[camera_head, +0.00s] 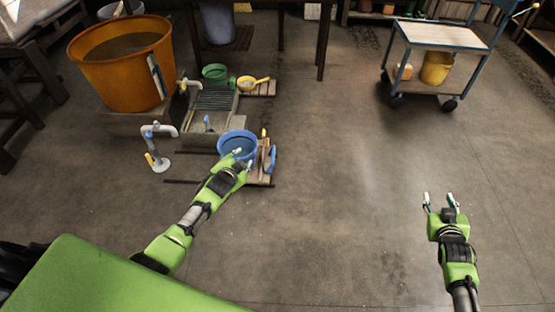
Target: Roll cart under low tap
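A low wooden cart (257,177) sits on thin dark rails on the floor left of centre, with a blue basin (237,137) on it. A grey standing tap (158,135) with a white base is left of the cart. Another tap (187,84) sticks out low from the orange tub (110,88). My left gripper (243,159) is at the basin's near side, its fingertips apart; whether it touches the basin or cart cannot be told. My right gripper (439,199) is open and empty over bare floor at the right.
A blue-framed wheeled trolley (440,35) with a yellow bucket (436,68) stands at the back right. The floor at centre and right is clear.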

